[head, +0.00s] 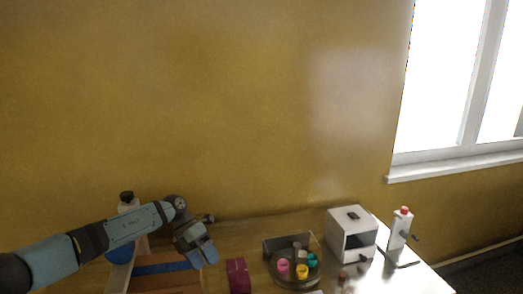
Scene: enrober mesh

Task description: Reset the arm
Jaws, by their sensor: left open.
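My left arm comes in from the left edge and reaches over the left part of the table. My left gripper (203,256) is open, with blue fingers pointing down toward the tabletop. Nothing shows between its fingers. It hangs beside a blue-topped wooden piece (165,267), and a dark magenta box (238,275) stands just right of it. My right gripper does not show.
A round tray (273,266) holds several coloured pots. A white box (351,233) with an open front stands right of it. A white bottle-like item with a red top (400,228) stands near the right table edge. A wall and window lie behind.

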